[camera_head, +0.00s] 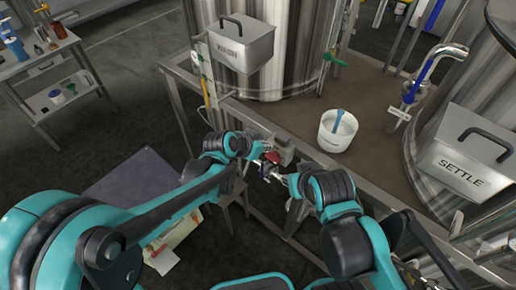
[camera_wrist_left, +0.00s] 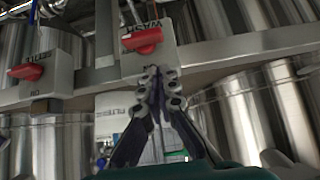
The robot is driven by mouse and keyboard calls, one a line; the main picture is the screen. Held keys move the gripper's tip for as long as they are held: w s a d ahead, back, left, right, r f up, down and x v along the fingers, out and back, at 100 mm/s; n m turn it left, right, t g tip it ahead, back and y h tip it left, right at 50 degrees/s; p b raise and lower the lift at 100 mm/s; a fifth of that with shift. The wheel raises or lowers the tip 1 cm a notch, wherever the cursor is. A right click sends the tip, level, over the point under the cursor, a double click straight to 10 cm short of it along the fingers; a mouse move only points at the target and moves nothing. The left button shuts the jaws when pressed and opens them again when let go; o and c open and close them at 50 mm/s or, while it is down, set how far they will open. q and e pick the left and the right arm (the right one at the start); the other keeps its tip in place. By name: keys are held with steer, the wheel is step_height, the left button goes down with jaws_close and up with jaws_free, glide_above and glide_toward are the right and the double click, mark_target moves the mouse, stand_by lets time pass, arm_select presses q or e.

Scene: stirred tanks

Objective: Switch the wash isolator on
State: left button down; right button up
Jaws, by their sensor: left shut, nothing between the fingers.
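The wash isolator (camera_wrist_left: 147,59) is a pale grey box with a WASH label and a red handle (camera_wrist_left: 142,39). The handle lies roughly crosswise, slightly tilted. In the head view the isolator box (camera_head: 283,145) sits on the bench's front edge. My left gripper (camera_wrist_left: 158,78) is shut and empty, its fingertips just below the red handle and in front of the box's lower part. Whether they touch the box I cannot tell. In the head view my left gripper (camera_head: 262,157) is beside the box. My right gripper (camera_head: 285,178) is close by; its finger state is unclear.
A second isolator (camera_wrist_left: 40,78) with a red handle is left of it on the same rail (camera_wrist_left: 245,52). A WASH bin (camera_head: 240,45), a white bucket (camera_head: 337,132) and a SETTLE bin (camera_head: 465,165) are around the bench. A side cart (camera_head: 45,75) stands far left.

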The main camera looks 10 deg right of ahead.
mark_target(269, 153)
arm_select(q)
steer(key=shift+f+b, duration=0.5)
steer(key=shift+f, duration=1.5)
steer(key=shift+w+a+f+b, duration=0.1)
steer(key=shift+w+a+b, duration=0.05)
steer(key=shift+b, duration=0.25)
